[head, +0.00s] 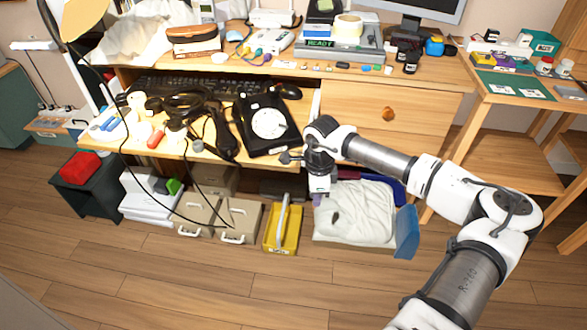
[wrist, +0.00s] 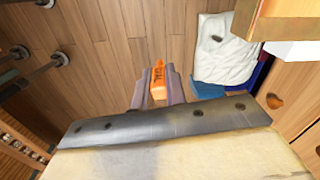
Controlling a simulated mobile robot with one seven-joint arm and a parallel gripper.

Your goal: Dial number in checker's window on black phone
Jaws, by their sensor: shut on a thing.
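The black phone (head: 250,140) lies on the desk with its pale round dial (head: 269,122) facing up. A black handset (head: 221,134) lies to its left. My gripper (head: 319,188) hangs just off the desk's front edge, to the right of and below the phone. In the wrist view my gripper (wrist: 157,84) points towards the floor, its two grey fingers shut on an orange piece (wrist: 158,82) with dark lettering. The fingers are apart from the phone, which does not show in the wrist view. A small device reads READY (head: 319,43) on the raised shelf; no number is legible.
A keyboard (head: 190,85) and mouse (head: 287,91) lie behind the phone. Cables and small tools crowd the desk's left side. A yellow carrier (head: 283,232) and a bin with white cloth (head: 356,212) stand on the floor below. The front floor is clear.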

